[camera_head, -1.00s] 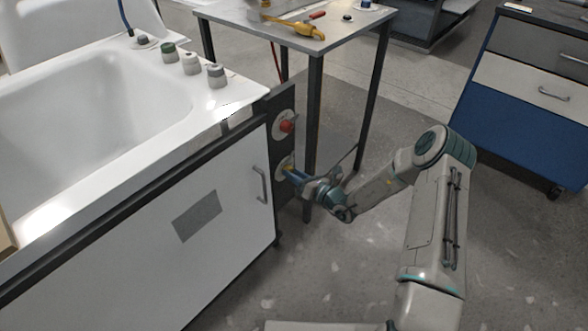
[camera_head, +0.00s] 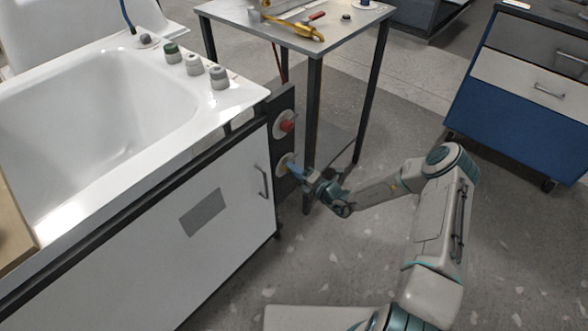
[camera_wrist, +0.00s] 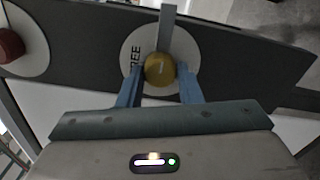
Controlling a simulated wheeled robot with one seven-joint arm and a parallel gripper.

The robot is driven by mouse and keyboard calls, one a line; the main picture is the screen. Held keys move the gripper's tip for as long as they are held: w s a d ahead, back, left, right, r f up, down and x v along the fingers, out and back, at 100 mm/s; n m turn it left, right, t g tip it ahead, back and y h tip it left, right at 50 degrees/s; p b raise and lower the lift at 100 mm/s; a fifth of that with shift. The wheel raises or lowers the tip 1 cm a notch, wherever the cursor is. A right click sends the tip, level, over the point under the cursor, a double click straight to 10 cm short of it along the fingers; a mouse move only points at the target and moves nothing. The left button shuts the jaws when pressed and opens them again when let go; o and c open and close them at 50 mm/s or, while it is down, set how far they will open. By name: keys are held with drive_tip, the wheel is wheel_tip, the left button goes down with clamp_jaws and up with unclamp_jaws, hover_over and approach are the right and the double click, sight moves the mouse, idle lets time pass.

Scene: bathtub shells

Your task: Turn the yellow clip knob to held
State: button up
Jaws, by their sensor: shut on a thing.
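The yellow clip knob (camera_wrist: 160,69) shows in the wrist view, on a round white plate (camera_wrist: 131,48) fixed to a dark panel (camera_wrist: 90,75). The plate's visible lettering ends in "REE". A grey bar stands at the knob's far side. My gripper (camera_wrist: 160,80) has its two blue fingers on either side of the knob, shut on it. In the head view my gripper (camera_head: 292,170) reaches the lower white plate (camera_head: 283,163) on the panel; the knob is hidden there.
A red knob (camera_head: 287,125) sits above on the same panel, and at the left in the wrist view (camera_wrist: 10,45). The white tub (camera_head: 90,120) with a handled front door stands left. A metal table (camera_head: 345,30) stands behind. Open floor lies to the right.

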drive_tip(key=shift+m, duration=0.3)
idle(0.4)
drive_tip(key=o, duration=1)
drive_tip(key=shift+d, duration=0.1)
drive_tip(key=p+v, duration=0.2)
drive_tip(key=v, duration=1.1)
drive_tip(key=shift+s+d, duration=0.25)
